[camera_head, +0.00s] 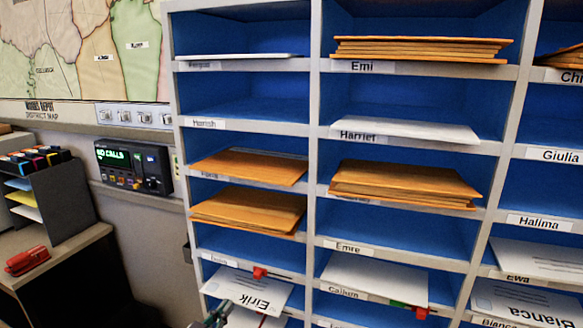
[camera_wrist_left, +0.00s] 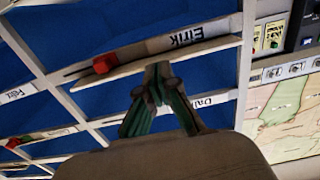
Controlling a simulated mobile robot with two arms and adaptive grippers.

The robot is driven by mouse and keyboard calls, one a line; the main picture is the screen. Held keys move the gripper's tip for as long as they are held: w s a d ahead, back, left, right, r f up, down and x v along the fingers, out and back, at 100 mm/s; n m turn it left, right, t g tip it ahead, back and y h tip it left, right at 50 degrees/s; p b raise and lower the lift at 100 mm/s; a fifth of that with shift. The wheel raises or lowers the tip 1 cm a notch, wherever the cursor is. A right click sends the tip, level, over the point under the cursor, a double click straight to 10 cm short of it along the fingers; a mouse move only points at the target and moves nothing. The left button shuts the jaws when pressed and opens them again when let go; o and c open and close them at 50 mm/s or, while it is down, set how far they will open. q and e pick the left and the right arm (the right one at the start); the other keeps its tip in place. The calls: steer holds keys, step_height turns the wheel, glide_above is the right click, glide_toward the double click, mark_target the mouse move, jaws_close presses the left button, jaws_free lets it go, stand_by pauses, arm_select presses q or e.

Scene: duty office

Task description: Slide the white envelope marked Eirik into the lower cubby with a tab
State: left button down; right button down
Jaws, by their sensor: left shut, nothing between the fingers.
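The white envelope marked Eirik (camera_head: 250,290) lies tilted at a cubby low in the left column, its marked end sticking out over the front edge. A red tab (camera_head: 260,272) shows at its upper edge. In the left wrist view the envelope (camera_wrist_left: 150,60) is seen edge-on, with the red tab (camera_wrist_left: 104,65) beside it. My left gripper (camera_head: 217,315) is at the envelope's lower left corner, mostly cut off by the frame. In the left wrist view its fingers (camera_wrist_left: 158,75) are shut and empty, close to the envelope's edge. I cannot tell if they touch it.
Another white envelope (camera_head: 243,319) lies below. To the right, a white envelope (camera_head: 375,276) rests above a green and red tab (camera_head: 410,308). Orange envelopes (camera_head: 248,207) fill cubbies above. A desk with a red stapler (camera_head: 26,260) stands at the left.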

arm_select(q)
steer(key=shift+w, duration=0.15)
steer(key=shift+b+x, duration=0.5)
steer(key=shift+x, duration=1)
steer(key=p+v, duration=0.2)
steer(key=v, duration=0.7)
steer(key=shift+d+f, duration=0.1)
